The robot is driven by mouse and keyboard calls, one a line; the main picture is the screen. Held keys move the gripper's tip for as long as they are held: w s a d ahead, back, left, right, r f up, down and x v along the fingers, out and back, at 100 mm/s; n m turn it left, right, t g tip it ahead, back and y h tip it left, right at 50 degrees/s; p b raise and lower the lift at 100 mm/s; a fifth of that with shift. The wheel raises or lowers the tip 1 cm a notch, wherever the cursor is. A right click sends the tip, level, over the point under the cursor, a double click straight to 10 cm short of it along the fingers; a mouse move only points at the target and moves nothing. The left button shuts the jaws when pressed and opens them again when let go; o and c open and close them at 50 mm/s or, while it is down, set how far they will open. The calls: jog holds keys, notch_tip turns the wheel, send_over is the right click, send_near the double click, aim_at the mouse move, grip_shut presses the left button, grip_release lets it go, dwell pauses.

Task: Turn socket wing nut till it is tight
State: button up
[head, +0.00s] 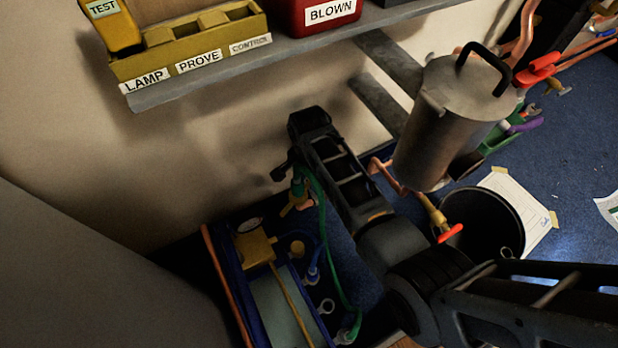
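My arm reaches from the lower right to the wall side of the blue-framed unit (243,300). My gripper (289,177) points down at the arm's far end, just above a small brass fitting (292,205) with a green part beside it. The fingers are small and partly hidden by my wrist, so I cannot tell whether they are open or shut, or touch the fitting. I cannot make out a wing nut clearly there. A copper-coloured piece sits beside the fitting, and a green hose (327,240) runs down from it.
A shelf (200,85) above carries a yellow labelled rack (190,50) and a red BLOWN box (325,14). A metal canister (440,125) stands to the right, above a black bucket (485,220) and a red-handled valve (450,233).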

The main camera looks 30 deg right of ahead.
grip_shut()
jog(key=shift+w+r, duration=0.1)
jog(key=shift+w, duration=0.05)
dwell(1.2)
